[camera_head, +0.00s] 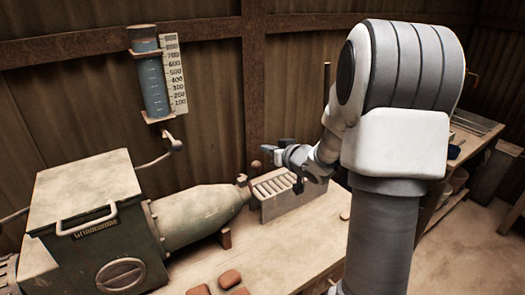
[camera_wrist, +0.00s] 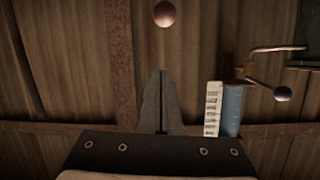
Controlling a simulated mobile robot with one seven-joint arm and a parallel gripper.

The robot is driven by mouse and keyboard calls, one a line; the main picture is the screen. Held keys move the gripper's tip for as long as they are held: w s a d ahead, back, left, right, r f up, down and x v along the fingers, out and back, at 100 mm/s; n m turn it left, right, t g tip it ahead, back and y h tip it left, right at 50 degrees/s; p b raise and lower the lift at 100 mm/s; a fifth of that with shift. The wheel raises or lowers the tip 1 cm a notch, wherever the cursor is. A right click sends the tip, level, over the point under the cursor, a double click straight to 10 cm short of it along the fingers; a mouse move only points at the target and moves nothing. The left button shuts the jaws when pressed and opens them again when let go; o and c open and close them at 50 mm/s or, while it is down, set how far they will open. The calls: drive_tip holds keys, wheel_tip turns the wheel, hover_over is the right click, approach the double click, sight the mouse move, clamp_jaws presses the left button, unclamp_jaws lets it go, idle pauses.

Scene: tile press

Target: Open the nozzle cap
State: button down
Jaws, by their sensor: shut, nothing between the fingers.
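The press's green tapered barrel (camera_head: 200,212) lies on the bench and narrows to the right. A small brown fitting (camera_head: 242,181), seemingly the nozzle cap, sits at its narrow tip. A brown ball knob (camera_head: 255,165) stands just above it; a reddish ball (camera_wrist: 164,13), perhaps the same knob, is at the top of the wrist view. Whether the cap is closed is too small to tell. My gripper (camera_head: 266,149) is a little above and right of the knob in the picture, pointing left. In the wrist view my gripper (camera_wrist: 160,72) has its fingers together and empty.
A slotted grey box (camera_head: 290,196) stands right of the nozzle. A green hopper housing (camera_head: 85,205) is at left. A blue gauge tube (camera_head: 152,80) with scale hangs on the wall, with a lever (camera_head: 174,145) below. Reddish tiles (camera_head: 230,278) lie on the bench front.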

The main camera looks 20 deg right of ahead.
hover_over(259, 165)
drive_tip(key=w, duration=0.4)
wheel_tip(259, 165, down, 3)
drive_tip(key=s+f, duration=0.2)
drive_tip(key=shift+s, duration=0.3)
drive_tip(key=shift+s+f, duration=0.4)
drive_tip(key=shift+f+b, duration=0.15)
drive_tip(key=shift+b, duration=0.4)
drive_tip(key=shift+f+t, duration=0.1)
drive_tip(key=shift+t, duration=0.2)
drive_tip(key=shift+s+b, duration=0.1)
drive_tip(key=shift+b, duration=0.5)
drive_tip(key=shift+s, duration=0.15)
drive_tip(key=shift+t, duration=0.3)
